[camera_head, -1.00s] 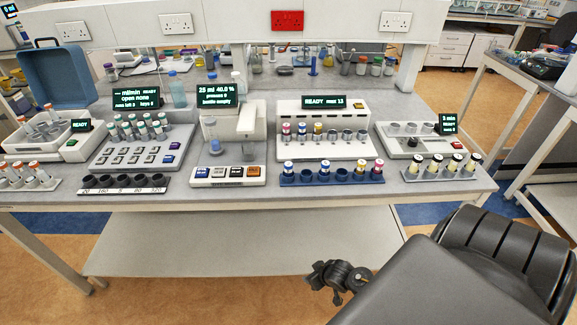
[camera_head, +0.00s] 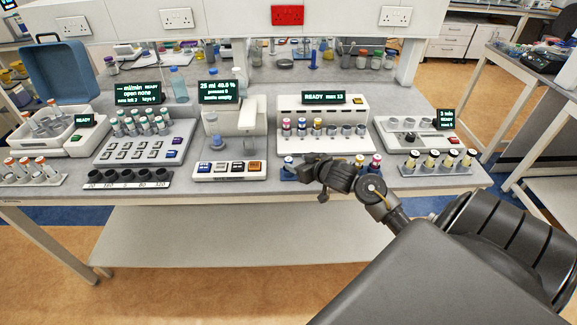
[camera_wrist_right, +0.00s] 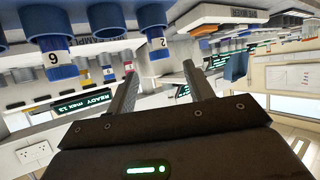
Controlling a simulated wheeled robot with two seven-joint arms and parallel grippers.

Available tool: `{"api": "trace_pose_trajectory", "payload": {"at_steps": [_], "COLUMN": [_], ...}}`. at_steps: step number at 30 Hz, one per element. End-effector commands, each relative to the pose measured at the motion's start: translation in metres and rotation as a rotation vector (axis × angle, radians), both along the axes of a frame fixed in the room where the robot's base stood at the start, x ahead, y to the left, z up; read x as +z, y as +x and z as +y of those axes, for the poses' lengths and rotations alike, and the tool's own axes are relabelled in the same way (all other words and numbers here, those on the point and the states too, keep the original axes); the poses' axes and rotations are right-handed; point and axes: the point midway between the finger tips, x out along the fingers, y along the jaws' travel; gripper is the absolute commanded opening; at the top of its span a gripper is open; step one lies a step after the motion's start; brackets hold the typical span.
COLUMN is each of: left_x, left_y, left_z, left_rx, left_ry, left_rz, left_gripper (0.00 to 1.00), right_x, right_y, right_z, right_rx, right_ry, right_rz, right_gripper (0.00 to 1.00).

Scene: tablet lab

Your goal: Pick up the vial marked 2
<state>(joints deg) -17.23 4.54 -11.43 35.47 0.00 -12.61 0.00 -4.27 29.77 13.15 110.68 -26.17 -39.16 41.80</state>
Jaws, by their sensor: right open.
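The vial marked 2 (camera_wrist_right: 158,44), with a blue cap and a white label, stands in the blue rack (camera_wrist_right: 105,17). It shows upside down in the right wrist view, beyond my open right fingers and apart from them. In the head view, a vial (camera_head: 288,161) at the left end of the rack matches its place, but its number is unreadable there. My right gripper (camera_head: 303,167) is open and empty at the rack's front, hiding its middle. It also shows in the wrist view (camera_wrist_right: 160,74). My left gripper is out of view.
A vial marked 6 (camera_wrist_right: 56,58) stands in the same rack, an empty place between it and vial 2. Behind the rack is a white machine (camera_head: 323,104) holding several vials.

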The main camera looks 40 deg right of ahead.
Motion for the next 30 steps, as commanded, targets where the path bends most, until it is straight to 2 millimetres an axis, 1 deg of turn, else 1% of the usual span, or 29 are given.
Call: {"api": "trace_pose_trajectory", "payload": {"at_steps": [1,3,9,11,16,21,29,30], "left_x": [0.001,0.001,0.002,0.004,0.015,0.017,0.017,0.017], "left_y": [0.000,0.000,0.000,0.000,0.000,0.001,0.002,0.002], "left_z": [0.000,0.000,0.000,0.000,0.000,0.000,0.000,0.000], "left_rx": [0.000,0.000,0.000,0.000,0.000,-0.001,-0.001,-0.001], "left_ry": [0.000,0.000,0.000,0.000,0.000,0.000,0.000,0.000], "left_rz": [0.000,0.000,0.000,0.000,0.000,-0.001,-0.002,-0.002], "left_gripper": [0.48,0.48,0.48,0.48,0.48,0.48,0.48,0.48], "right_x": [-0.002,-0.005,-0.007,-0.008,-0.017,-0.027,-0.030,-0.030], "right_y": [0.006,0.011,0.015,0.019,0.041,0.057,0.060,0.060], "right_z": [0.000,-0.001,-0.001,-0.001,-0.001,-0.003,-0.003,-0.003], "right_rx": [-0.001,0.000,0.001,0.000,0.000,0.000,0.001,0.001], "right_ry": [0.002,0.001,-0.002,0.000,0.002,-0.001,-0.002,-0.002], "right_rz": [0.000,0.001,0.001,0.001,0.002,0.002,0.001,0.001], "right_gripper": [0.52,0.52,0.52,0.52,0.52,0.52,0.52,0.51]}}
